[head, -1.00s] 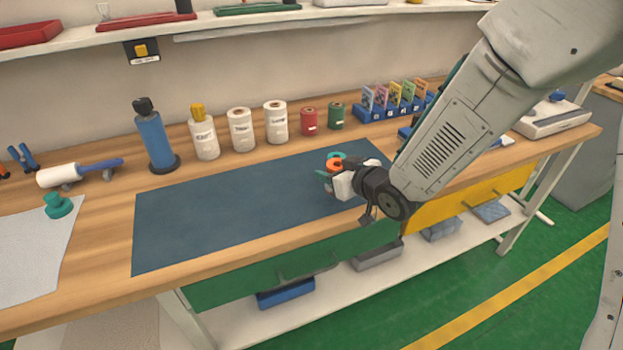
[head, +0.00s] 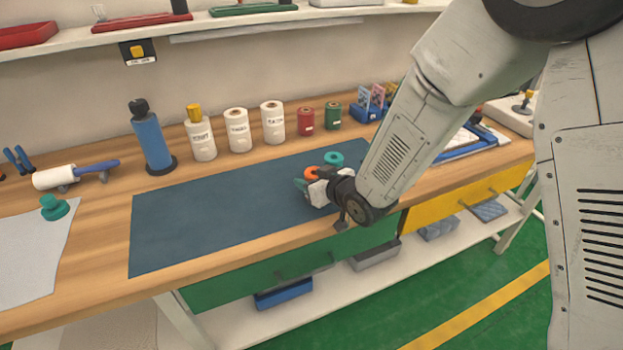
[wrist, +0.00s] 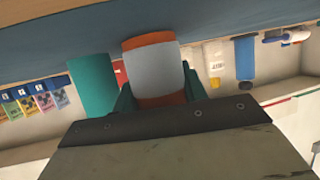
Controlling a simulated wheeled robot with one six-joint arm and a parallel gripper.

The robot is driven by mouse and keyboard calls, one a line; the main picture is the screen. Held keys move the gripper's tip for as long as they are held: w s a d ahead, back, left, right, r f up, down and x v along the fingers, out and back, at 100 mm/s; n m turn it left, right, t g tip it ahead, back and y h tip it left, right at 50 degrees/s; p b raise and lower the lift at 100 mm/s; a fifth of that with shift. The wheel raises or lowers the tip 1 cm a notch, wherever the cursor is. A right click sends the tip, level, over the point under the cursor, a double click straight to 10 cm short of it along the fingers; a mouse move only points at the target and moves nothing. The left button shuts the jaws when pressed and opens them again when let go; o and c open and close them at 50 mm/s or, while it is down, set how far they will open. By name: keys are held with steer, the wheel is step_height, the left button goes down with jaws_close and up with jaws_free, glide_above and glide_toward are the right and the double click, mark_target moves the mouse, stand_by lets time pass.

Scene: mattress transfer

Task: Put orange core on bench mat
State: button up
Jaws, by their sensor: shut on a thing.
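The orange core (head: 312,172) is held upright, or nearly so, in my gripper (head: 306,181), over the right part of the blue bench mat (head: 215,216). In the wrist view the orange core (wrist: 155,72) shows a pale band between orange ends, and the teal fingers of my gripper (wrist: 157,98) close on its sides. The mat (wrist: 205,22) lies beyond its end there. I cannot tell whether the core touches the mat. A teal core (head: 333,158) stands on the mat's back right part, close behind the orange one; it also shows in the wrist view (wrist: 92,86).
A blue bottle (head: 152,137) stands at the back left. The mat's left and middle are clear.

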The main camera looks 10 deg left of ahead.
steer(key=o, duration=1)
steer(key=shift+o, duration=0.2)
steer(key=shift+d+r, duration=0.1)
steer(key=shift+r, duration=0.05)
steer(key=v, duration=1.1)
steer(key=shift+s+d+r, duration=0.2)
steer(key=shift+s, duration=0.05)
